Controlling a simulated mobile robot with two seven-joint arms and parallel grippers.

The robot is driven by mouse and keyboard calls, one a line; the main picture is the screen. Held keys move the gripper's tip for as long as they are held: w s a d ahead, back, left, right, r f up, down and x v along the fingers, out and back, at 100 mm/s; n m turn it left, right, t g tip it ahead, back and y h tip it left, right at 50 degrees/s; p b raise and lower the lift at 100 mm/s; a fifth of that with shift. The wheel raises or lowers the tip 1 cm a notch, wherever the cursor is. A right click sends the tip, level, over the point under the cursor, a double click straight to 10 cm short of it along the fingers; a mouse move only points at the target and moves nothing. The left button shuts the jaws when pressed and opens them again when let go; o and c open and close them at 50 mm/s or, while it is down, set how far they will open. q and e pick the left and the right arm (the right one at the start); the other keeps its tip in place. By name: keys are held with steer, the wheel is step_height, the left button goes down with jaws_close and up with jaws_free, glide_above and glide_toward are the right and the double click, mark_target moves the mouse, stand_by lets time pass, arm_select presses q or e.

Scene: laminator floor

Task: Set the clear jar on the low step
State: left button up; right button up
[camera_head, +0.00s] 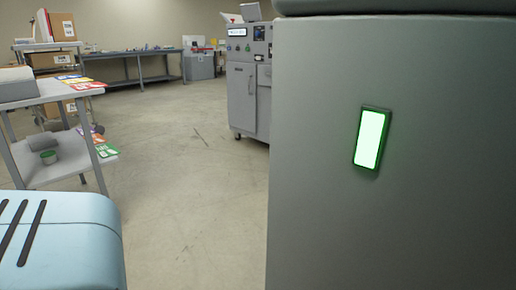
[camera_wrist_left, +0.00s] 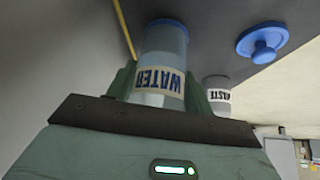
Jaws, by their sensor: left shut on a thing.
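In the left wrist view my left gripper (camera_wrist_left: 158,92) is shut on a clear jar (camera_wrist_left: 165,45) with a blue end and a pale label reading WATER. The label appears upside down in this view. The jar sits between the green fingers, and its lower part is partly hidden by the gripper body. Neither the jar nor either gripper shows in the head view. My right gripper is in neither view. I cannot pick out the low step with certainty in either view.
A second container (camera_wrist_left: 217,92), its label partly hidden, is beside the gripper. A blue knobbed disc (camera_wrist_left: 262,42) lies on a dark grey surface. In the head view, a grey panel (camera_head: 430,200) fills the right. A shelf cart (camera_head: 55,175) stands left; open floor (camera_head: 190,180) lies between.

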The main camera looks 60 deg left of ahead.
arm_select(q)
steer(key=shift+f, duration=0.25)
steer(key=o, duration=1.1)
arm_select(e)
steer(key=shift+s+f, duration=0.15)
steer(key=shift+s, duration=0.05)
arm_select(q)
steer(key=shift+r, duration=0.15)
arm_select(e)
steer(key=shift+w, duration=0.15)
arm_select(q)
steer(key=shift+r, duration=0.3)
steer(key=p+v, duration=0.6)
steer(key=v, duration=0.5)
steer(key=shift+s+d+r+p, duration=0.15)
steer(key=shift+r+p, duration=0.1)
steer(key=shift+p, duration=0.15)
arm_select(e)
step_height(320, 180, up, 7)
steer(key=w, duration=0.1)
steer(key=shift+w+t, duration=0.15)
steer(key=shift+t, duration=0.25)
